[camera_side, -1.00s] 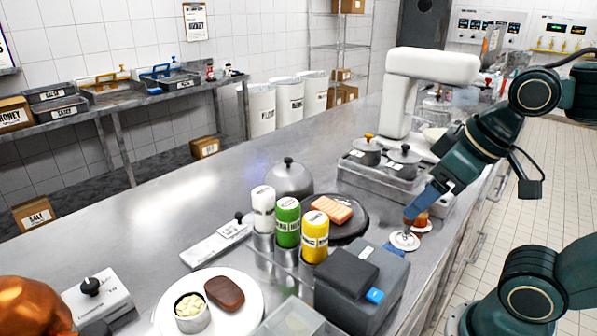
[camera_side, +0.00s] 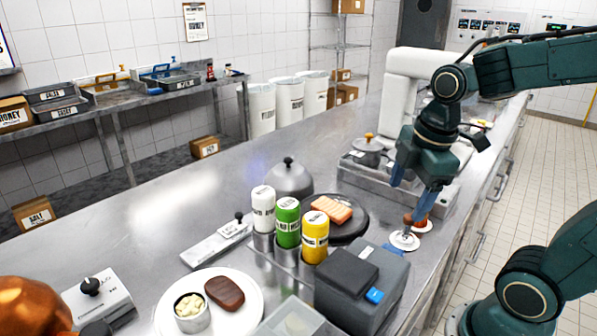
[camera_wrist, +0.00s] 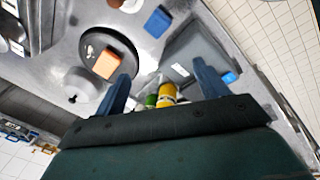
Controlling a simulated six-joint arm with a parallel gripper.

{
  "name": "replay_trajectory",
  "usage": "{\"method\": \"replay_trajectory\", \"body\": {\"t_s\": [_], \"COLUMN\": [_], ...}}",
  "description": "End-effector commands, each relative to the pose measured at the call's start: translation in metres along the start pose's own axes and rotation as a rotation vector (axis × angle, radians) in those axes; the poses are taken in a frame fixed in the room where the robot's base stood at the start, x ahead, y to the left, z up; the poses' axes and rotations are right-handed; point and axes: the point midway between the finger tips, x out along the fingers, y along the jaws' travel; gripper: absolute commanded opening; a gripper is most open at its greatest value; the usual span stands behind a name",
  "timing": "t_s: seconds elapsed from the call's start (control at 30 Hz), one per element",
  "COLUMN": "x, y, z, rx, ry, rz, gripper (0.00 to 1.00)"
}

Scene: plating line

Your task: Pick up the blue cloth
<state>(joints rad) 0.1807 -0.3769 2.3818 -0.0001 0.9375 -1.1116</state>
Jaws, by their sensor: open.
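The blue cloth (camera_wrist: 158,22) shows in the wrist view as a small blue folded piece on the steel counter, near the top of the picture. In the side view a bit of the cloth (camera_side: 392,249) shows just behind the dark grey box, partly hidden by it. My gripper (camera_side: 406,198) is above the counter near the stamps, its two blue fingers pointing down. In the wrist view the fingers (camera_wrist: 161,70) are spread wide with nothing held between them. The cloth lies beyond the fingertips, apart from them.
The dark grey box (camera_side: 360,282) has a blue label. A black plate with a salmon piece (camera_side: 332,208) and a rack of bottles (camera_side: 288,222) stand to the left. Round-based stamps (camera_side: 405,240) stand near the cloth. A tray with pots (camera_side: 368,150) is behind.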

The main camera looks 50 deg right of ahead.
Motion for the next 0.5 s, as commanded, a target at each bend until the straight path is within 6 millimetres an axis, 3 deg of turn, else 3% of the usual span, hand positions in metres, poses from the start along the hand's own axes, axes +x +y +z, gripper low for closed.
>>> {"method": "replay_trajectory", "body": {"t_s": [0.5], "x": [0.037], "y": [0.028], "z": [0.017], "rx": [-0.556], "ry": [-0.035], "rz": [-0.178], "gripper": [0.73]}}
